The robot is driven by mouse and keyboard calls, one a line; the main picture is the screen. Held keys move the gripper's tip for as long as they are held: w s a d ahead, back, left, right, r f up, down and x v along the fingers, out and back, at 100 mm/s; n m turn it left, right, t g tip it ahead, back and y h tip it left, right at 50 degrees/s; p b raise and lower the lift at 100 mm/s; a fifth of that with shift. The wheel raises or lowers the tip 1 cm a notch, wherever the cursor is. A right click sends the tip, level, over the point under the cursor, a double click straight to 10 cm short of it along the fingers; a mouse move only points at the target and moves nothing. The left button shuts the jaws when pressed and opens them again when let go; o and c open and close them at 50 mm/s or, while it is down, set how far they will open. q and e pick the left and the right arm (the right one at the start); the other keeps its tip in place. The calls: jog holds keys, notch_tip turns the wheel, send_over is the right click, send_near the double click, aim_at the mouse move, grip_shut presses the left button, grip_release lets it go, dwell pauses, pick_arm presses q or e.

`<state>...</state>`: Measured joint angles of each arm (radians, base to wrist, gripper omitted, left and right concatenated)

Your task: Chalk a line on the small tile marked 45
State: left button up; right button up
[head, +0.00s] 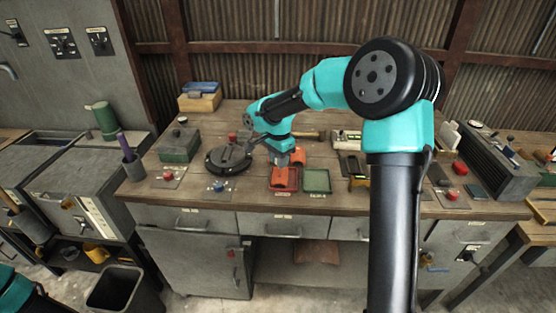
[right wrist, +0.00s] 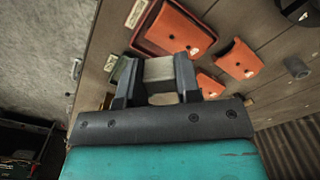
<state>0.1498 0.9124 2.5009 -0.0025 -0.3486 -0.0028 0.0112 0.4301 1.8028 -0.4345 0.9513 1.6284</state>
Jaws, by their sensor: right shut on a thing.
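My right gripper (right wrist: 157,76) is shut on a pale, off-white block (right wrist: 160,69), which could be the chalk. In the head view the right gripper (head: 285,159) is over the bench, just behind the red tray; the block is not clear there. One orange tile (right wrist: 174,27) lies in the red tray (head: 283,188). Another orange tile (right wrist: 238,59) lies on the bench beside it, and a third orange piece (right wrist: 210,85) is partly hidden by my gripper. The pieces carry small white marks, too small to read, so I cannot tell which is 45. My left gripper is out of view.
A green tray (head: 317,181) is right of the red one. A round dark turntable (head: 227,159) stands to the left, with a blue button (head: 219,186) in front. A green box (head: 180,144) and a pen cup (head: 133,166) are farther left. A bin (head: 115,290) stands on the floor.

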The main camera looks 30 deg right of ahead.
aim_at(279, 181)
jog(key=shift+f, duration=2.9)
jog(key=shift+f, duration=0.65)
jog(key=shift+w, duration=0.15)
jog(key=shift+w+d, duration=0.3)
jog(key=shift+w+d, duration=0.1)
jog(key=shift+w, duration=0.15)
jog(key=shift+s, duration=0.1)
jog(key=shift+s+a+f, duration=0.1)
jog(key=shift+s+a, duration=0.35)
jog(key=shift+s, duration=0.2)
